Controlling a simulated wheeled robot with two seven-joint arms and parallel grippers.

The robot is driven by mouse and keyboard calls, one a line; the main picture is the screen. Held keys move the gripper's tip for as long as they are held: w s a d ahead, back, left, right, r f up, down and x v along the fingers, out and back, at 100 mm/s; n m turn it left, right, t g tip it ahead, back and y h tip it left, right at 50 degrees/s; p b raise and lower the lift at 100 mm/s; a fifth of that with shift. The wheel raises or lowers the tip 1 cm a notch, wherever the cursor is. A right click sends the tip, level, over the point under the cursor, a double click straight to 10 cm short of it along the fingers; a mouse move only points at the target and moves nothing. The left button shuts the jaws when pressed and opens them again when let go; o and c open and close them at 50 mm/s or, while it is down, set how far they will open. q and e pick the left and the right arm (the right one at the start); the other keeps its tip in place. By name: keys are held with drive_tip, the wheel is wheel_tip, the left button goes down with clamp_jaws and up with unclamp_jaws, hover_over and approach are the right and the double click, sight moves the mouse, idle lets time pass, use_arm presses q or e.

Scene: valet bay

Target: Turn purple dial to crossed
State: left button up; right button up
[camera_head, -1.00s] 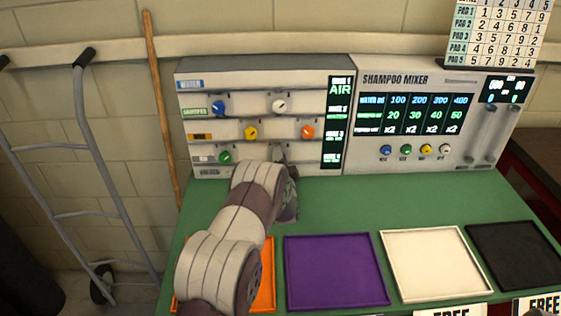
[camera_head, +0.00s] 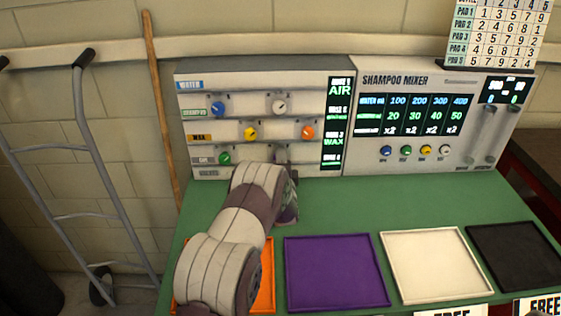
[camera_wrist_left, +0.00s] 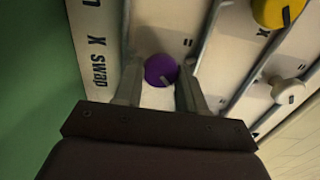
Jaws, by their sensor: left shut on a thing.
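The purple dial (camera_wrist_left: 160,70) is between the two fingers of my left gripper (camera_wrist_left: 158,84) in the left wrist view. The fingers are shut on it, and a dark pointer mark shows near its lower right edge. An "=" mark is printed to its upper right, and the panel's edge legend reads "X swap" (camera_wrist_left: 97,62). In the head view my left gripper (camera_head: 284,162) is at the lower right of the dial panel (camera_head: 250,68), and the arm hides the purple dial there. My right gripper is not in view.
Blue (camera_head: 218,108), white (camera_head: 279,107), yellow (camera_head: 250,134), orange (camera_head: 307,132) and green (camera_head: 225,158) dials sit close by on the panel. The shampoo mixer (camera_head: 425,76) stands to the right. Trays, including a purple tray (camera_head: 335,272), line the green table's front (camera_head: 370,200).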

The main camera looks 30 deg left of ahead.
use_arm(q)
drive_tip(key=o, duration=1)
drive_tip(key=shift+d, duration=0.1)
drive_tip(key=v, duration=1.2)
drive_tip(key=shift+s+d, duration=0.1)
drive_tip(key=shift+s, duration=0.25)
